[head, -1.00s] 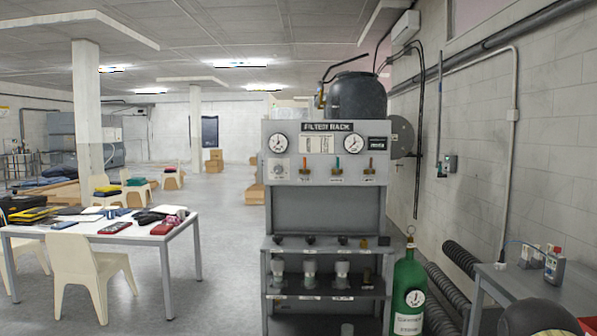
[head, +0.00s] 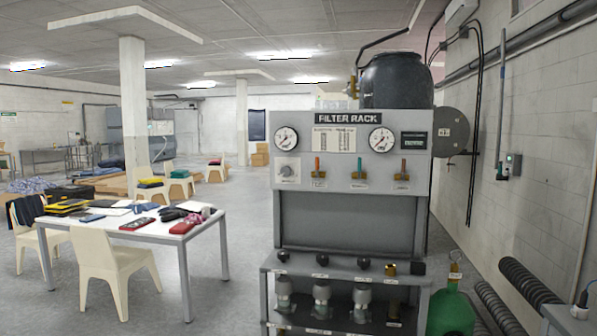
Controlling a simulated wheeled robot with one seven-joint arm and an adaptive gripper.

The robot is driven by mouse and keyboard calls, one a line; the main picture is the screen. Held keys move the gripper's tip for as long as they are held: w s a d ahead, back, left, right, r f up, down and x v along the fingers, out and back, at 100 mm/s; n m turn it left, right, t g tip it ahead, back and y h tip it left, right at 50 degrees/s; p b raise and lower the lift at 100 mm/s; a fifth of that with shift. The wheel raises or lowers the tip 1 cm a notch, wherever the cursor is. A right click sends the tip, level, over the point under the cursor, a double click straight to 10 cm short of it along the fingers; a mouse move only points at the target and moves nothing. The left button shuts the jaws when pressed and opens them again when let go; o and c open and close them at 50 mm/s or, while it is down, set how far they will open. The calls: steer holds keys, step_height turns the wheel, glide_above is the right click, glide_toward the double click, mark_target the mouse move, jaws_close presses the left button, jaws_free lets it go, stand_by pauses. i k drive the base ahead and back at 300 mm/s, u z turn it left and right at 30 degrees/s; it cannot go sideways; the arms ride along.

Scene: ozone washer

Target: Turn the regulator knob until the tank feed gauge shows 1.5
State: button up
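The grey filter rack (head: 345,222) stands ahead, right of the picture's middle, with a "FILTER RACK" sign on its panel. Two round white gauges sit on the panel, a left gauge (head: 286,140) and a right gauge (head: 381,139). I cannot read their numbers or labels, so I cannot tell which is the tank feed gauge. A small round knob (head: 287,171) on a pale square plate is below the left gauge; it may be the regulator knob. Several coloured valve levers, one of them orange (head: 317,169), are to its right. My gripper is not in view.
A white table (head: 181,237) with books and pale chairs (head: 113,262) stands at the left. A green cylinder (head: 452,314) stands at the rack's right foot, near black corrugated hoses (head: 497,305). Open floor (head: 230,270) lies between table and rack.

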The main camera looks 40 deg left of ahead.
mark_target(286, 170)
steer(key=u, duration=0.5)
steer(key=i, duration=0.8)
steer(key=u, duration=0.85)
